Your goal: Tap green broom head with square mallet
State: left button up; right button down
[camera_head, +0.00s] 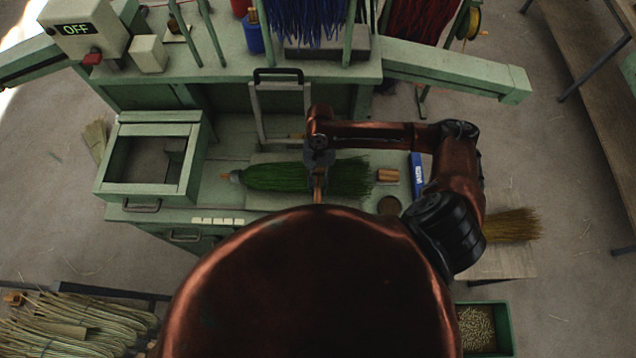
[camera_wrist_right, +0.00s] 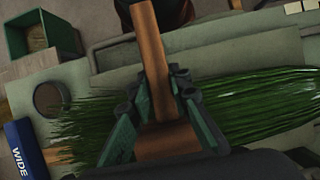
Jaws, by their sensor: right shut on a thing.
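The green broom head (camera_head: 275,177) lies flat across the green workbench, its bound end left and its bristles spreading right. It also shows in the right wrist view (camera_wrist_right: 255,105). My right gripper (camera_head: 319,160) is over the middle of the broom head. It is shut on the wooden mallet (camera_wrist_right: 152,60), whose handle passes between the fingers, with a broader wooden part (camera_wrist_right: 168,142) close to the palm. Whether the mallet touches the bristles cannot be told. My left gripper is not in view.
A blue box marked WIDE (camera_wrist_right: 22,150), a small wooden block (camera_head: 388,175) and a dark round disc (camera_head: 388,205) lie right of the broom head. A metal frame (camera_head: 280,112) stands behind it. An open green box frame (camera_head: 150,160) stands at left.

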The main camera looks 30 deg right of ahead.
notch_tip(320, 180, up, 5)
jog(key=p, duration=0.6)
jog(key=shift+f, duration=0.15)
jog(key=shift+r+b, duration=0.3)
jog(key=shift+b, duration=0.15)
jog(key=shift+r, duration=0.25)
